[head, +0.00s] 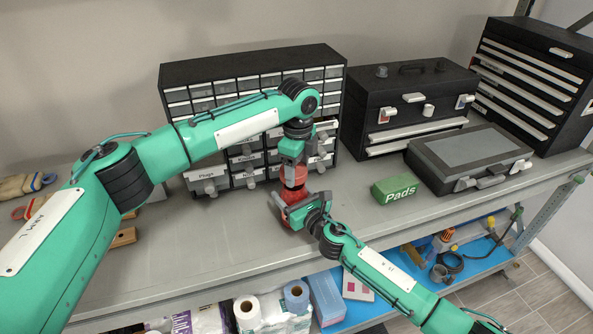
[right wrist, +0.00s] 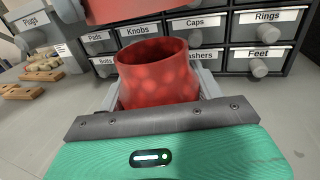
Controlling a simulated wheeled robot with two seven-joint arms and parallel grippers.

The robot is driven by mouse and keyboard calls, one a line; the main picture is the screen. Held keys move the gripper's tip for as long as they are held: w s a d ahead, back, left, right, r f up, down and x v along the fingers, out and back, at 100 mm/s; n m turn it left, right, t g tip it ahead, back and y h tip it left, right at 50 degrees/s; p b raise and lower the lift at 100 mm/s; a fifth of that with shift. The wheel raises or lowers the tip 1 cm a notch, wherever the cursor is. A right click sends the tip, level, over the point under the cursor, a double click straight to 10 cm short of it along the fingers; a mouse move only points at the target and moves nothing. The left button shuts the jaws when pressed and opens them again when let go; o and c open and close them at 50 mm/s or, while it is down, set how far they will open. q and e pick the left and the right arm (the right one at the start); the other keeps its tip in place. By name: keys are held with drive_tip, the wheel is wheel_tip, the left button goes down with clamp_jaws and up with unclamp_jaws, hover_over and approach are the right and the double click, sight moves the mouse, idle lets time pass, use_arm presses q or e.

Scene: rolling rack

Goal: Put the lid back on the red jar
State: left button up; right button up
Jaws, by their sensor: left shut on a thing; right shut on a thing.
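The red jar (right wrist: 155,80) stands upright and open-topped between the fingers of my right gripper (right wrist: 157,100), which is shut on it. In the head view the jar (head: 290,196) is on the bench in front of the drawer cabinet, partly hidden by my right gripper (head: 296,210). My left gripper (head: 293,168) points down above the jar and is shut on the red lid (right wrist: 125,9).
The small-drawer cabinet (head: 240,72) stands close behind the jar. A green Pads box (head: 395,188), a grey case (head: 470,150) and a black toolbox (head: 385,90) are to the right. Wooden pieces (right wrist: 43,75) lie at left.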

use_arm(q)
drive_tip(key=shift+f, duration=0.7)
drive_tip(key=shift+f, duration=0.1)
drive_tip(key=shift+f, duration=0.8)
drive_tip(key=shift+f, duration=0.55)
use_arm(e)
drive_tip(key=c, duration=0.5)
use_arm(q)
drive_tip(key=m, duration=0.4)
drive_tip(key=shift+s+a, duration=0.1)
drive_tip(key=shift+s, duration=0.1)
drive_tip(key=m, duration=0.5)
drive_tip(key=shift+s+a, duration=0.1)
drive_tip(key=shift+a, duration=0.15)
drive_tip(key=m, duration=0.4)
drive_tip(key=shift+a+m, duration=0.25)
drive_tip(key=shift+m, duration=0.05)
drive_tip(key=m, duration=0.6)
drive_tip(key=shift+a, duration=0.3)
